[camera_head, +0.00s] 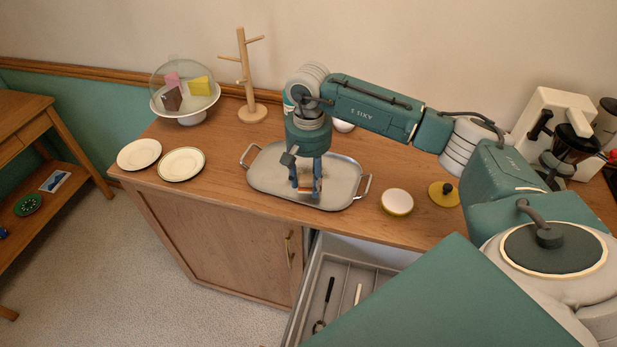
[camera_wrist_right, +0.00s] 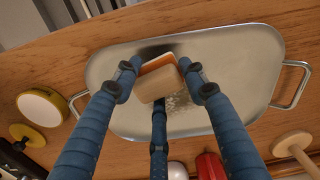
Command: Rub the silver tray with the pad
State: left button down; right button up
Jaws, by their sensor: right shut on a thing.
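The silver tray (camera_head: 262,177), oblong with a loop handle at each end, lies on the wooden counter; it fills the middle of the right wrist view (camera_wrist_right: 235,55). My right gripper (camera_head: 306,189) points down over the tray's middle, shut on the pad. The pad (camera_wrist_right: 153,86) is a small block with a beige face and an orange layer, held between the blue fingers. It is at or just above the tray surface; contact is not clear. A dark smudge and a speckled patch show on the tray beside the pad. My left gripper is not in view.
Two plates (camera_head: 181,164), a domed cake stand (camera_head: 184,105) and a wooden mug tree (camera_head: 243,80) stand left. A round white-topped tin (camera_head: 397,202), a yellow lid (camera_head: 444,194) and a coffee machine (camera_head: 553,125) are right. An open cutlery drawer (camera_head: 343,275) juts out in front.

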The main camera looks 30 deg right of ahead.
jog(key=shift+f+b, duration=0.95)
jog(key=shift+f, duration=0.05)
dwell(0.3)
jog(key=shift+w+d, duration=0.1)
